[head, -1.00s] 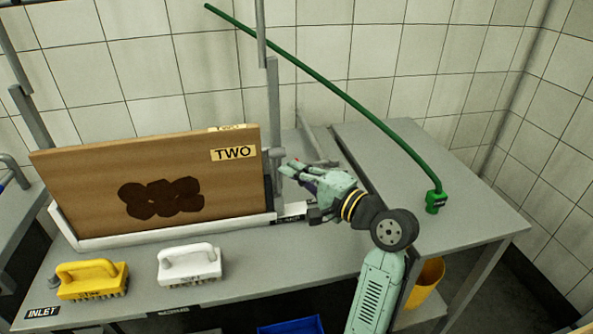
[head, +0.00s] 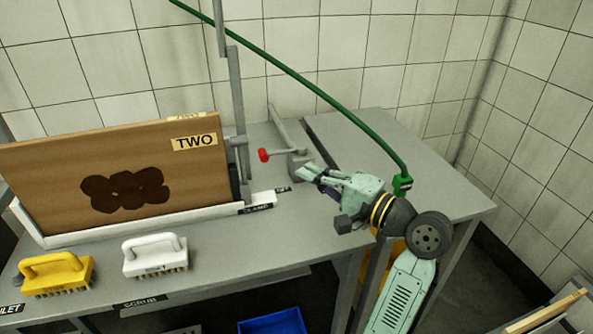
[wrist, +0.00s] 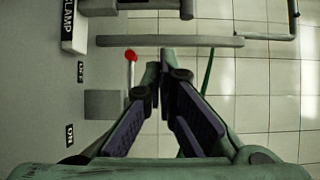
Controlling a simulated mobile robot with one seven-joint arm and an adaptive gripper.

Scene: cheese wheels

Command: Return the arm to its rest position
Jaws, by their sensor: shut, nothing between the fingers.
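My gripper (head: 308,174) is shut and empty, held above the grey bench (head: 215,245) to the right of the clamp. In the wrist view my gripper (wrist: 167,60) has its fingertips together with nothing between them. The clamp's red-tipped lever (head: 264,155) stands just left of the fingertips, apart from them, and its red tip also shows in the wrist view (wrist: 130,55). My arm reaches in from the lower right, with the gripper pointing left.
A wooden board labelled TWO (head: 60,185) with dark stains stands in a white tray (head: 150,222). A white brush (head: 155,255) and a yellow brush (head: 55,273) lie in front. A green hose (head: 330,100) crosses behind my gripper. A blue bin (head: 272,322) sits below the bench.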

